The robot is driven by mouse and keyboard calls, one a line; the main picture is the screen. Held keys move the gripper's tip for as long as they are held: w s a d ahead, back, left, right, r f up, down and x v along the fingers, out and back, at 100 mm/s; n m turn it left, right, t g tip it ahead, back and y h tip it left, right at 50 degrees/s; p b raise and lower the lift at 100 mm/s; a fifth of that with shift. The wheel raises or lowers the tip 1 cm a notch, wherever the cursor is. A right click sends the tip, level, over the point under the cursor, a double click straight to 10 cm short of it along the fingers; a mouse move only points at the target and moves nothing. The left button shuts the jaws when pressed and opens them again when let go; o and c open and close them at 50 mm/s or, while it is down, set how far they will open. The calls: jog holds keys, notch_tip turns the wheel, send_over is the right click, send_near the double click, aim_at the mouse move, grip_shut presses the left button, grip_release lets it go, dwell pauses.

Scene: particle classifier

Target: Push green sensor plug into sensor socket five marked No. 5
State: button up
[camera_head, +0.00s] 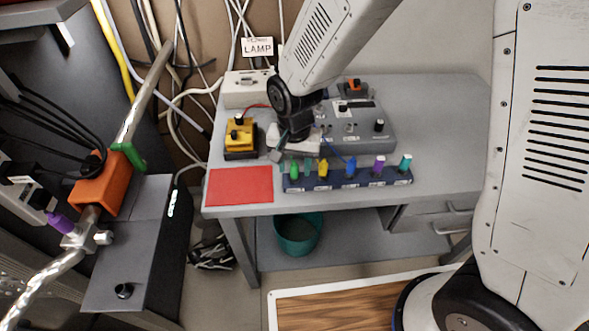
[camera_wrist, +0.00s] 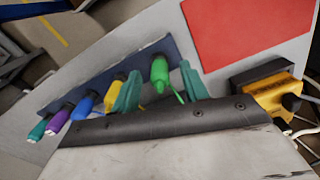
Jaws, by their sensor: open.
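The green sensor plug (camera_head: 294,169) stands at the left end of a dark blue rack (camera_head: 345,183) on the table's front edge. In the wrist view the green plug (camera_wrist: 159,70) shows between the two green fingertips of my gripper (camera_wrist: 161,88), with a gap on each side. My gripper is open and empty, just behind the plug. In the head view my gripper (camera_head: 301,152) is partly hidden by its own wrist. No socket marked No. 5 can be read in either view.
Yellow (camera_head: 323,168), blue (camera_head: 350,168), purple (camera_head: 378,166) and teal plugs (camera_head: 404,163) stand along the rack. A grey box with knobs (camera_head: 385,140) is behind. A yellow device (camera_head: 239,135) and a red mat (camera_head: 240,185) lie left.

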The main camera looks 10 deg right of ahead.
aim_at(295, 168)
grip_shut()
jog(key=shift+r, duration=0.55)
jog(key=r, duration=0.1)
jog(key=s+r, duration=0.1)
jog(key=shift+r, duration=0.35)
jog(key=s+a+r, duration=0.1)
jog(key=s, duration=1.4)
jog(key=shift+a, duration=0.3)
jog(key=shift+r, duration=0.1)
